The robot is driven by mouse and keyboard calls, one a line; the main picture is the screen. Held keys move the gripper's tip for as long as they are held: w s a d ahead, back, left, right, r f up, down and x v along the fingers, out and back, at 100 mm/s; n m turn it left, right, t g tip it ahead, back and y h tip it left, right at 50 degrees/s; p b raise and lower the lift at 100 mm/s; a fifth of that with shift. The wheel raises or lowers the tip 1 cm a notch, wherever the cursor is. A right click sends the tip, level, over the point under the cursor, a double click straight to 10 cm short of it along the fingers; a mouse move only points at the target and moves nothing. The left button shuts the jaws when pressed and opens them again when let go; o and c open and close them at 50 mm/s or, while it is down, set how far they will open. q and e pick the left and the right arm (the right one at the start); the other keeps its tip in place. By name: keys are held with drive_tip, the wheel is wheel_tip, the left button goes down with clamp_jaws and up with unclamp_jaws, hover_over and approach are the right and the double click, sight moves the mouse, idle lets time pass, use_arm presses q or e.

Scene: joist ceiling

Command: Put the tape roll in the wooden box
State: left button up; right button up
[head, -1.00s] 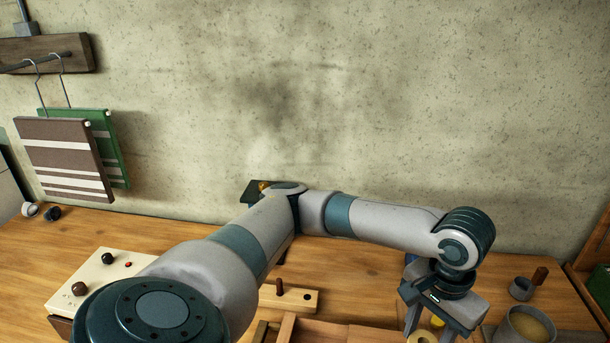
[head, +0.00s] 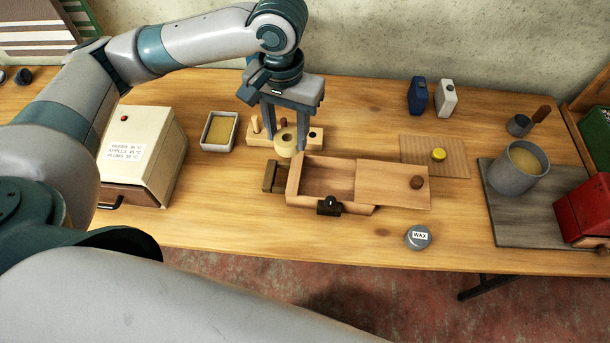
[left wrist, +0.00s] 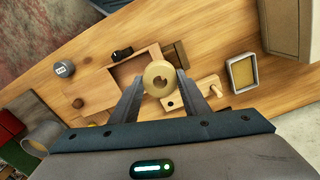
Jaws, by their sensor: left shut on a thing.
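The tape roll (head: 285,143) is a pale yellow ring. My left gripper (head: 286,138) points down and is shut on it; in the left wrist view the roll (left wrist: 160,78) sits between the two fingertips. In the head view the roll appears just behind the left back corner of the wooden box (head: 330,200), over the front of a peg block. The box is open on its left part, and its inside looks empty. A wooden lid with a round knob (head: 393,183) covers or overhangs its right side. My right gripper is out of view.
The peg block (head: 312,135) stands behind the box. A wax tin (head: 418,238), slatted board (head: 440,155), pot (head: 518,172), yellow-filled tray (head: 219,131) and cream heater box (head: 142,150) stand around.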

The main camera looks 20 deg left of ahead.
use_arm(q)
drive_tip(key=shift+s+a, duration=0.15)
drive_tip(key=shift+a, duration=0.25)
drive_tip(key=shift+d, duration=0.1)
drive_tip(key=shift+w+d+f+m, duration=0.2)
drive_tip(key=shift+d+f+m, duration=0.05)
drive_tip(key=shift+d+m, duration=0.25)
drive_tip(key=d+f+m, duration=0.3)
drive_tip(key=d+m, duration=0.2)
drive_tip(key=m, duration=0.1)
drive_tip(key=w+d+f+m, duration=0.1)
drive_tip(key=d+f+m, duration=0.2)
drive_tip(key=d+m, duration=0.3)
drive_tip(key=w+d+f+m+p, duration=0.1)
drive_tip(key=d+f+m, duration=0.2)
drive_tip(key=d+m, duration=0.2)
drive_tip(key=shift+w+d+m, duration=0.1)
drive_tip(key=shift+w+m, duration=0.05)
drive_tip(key=shift+m, duration=0.65)
drive_tip(key=shift+w+d+m, duration=0.1)
drive_tip(key=shift+m, duration=0.7)
